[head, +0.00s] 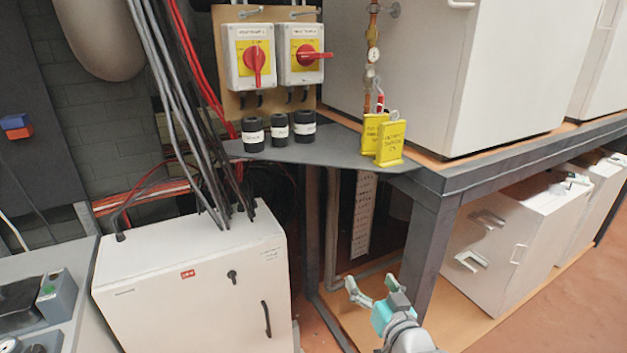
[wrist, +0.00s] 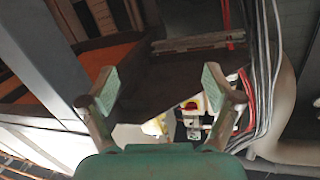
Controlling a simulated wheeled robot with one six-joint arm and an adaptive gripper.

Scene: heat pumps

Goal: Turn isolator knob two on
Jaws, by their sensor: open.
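Two grey-white isolator boxes hang side by side on a wooden board at the upper middle of the head view, each with a yellow plate. The left box's red knob (head: 256,65) points straight up and down. The right box's red knob (head: 313,56) lies sideways. The labels are too small to read surely. My gripper (head: 374,289) is open and empty, well below and to the right of the boxes, beside the table leg. In the wrist view my gripper (wrist: 159,89) shows two spread fingers; a red knob (wrist: 191,105) appears small and far beyond them.
A dark shelf (head: 320,152) juts out below the boxes, carrying black labelled cylinders (head: 279,127) and yellow tags (head: 390,142). A table leg (head: 428,255) stands close to my gripper. A white cabinet (head: 190,290) with cables stands at lower left.

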